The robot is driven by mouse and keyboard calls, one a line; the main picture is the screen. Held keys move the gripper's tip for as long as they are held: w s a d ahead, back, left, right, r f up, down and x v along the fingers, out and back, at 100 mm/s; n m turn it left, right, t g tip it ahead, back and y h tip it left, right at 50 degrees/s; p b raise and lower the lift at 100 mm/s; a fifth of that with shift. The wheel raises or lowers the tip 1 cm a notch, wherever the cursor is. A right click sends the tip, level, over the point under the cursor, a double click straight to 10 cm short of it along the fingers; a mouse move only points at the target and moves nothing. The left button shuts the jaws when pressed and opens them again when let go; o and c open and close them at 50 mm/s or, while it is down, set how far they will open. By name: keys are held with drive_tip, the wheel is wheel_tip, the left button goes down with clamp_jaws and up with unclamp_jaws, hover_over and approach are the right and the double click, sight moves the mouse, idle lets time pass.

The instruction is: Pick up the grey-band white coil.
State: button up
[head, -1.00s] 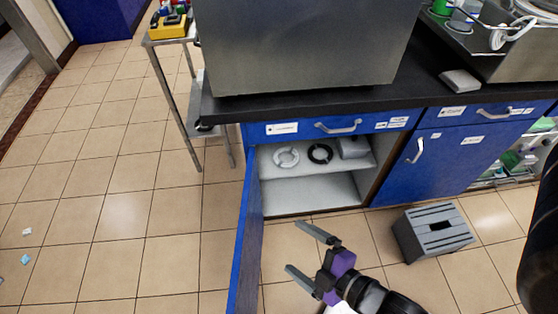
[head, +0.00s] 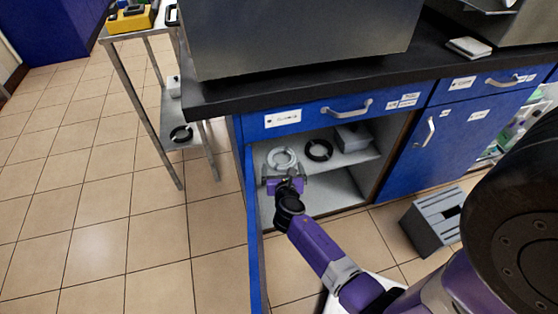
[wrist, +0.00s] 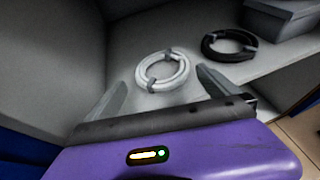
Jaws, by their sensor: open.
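The white coil with grey bands (wrist: 147,76) lies flat on the upper shelf of the open cabinet. It also shows in the head view (head: 282,151), left of a black coil. My gripper (wrist: 160,92) is open and empty, its two fingers pointing at the white coil. In the wrist view the coil lies just beyond and between the fingertips, apart from them. In the head view my gripper (head: 285,181) is at the front of the shelf, in front of the coil.
A black coil (wrist: 229,44) lies right of the white one, with a grey box (wrist: 282,18) beyond it. The open blue door (head: 253,230) stands left of my arm. A grey slotted stool (head: 428,225) is on the floor at right. The lower compartment looks empty.

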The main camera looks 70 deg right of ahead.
sight(281, 153)
drive_tip(key=b+x, duration=0.2)
drive_tip(key=x, duration=0.4)
drive_tip(key=shift+w+d+f, duration=0.1)
drive_tip(key=shift+d, duration=0.3)
drive_tip(key=shift+c, duration=0.2)
drive_tip(key=c, duration=1)
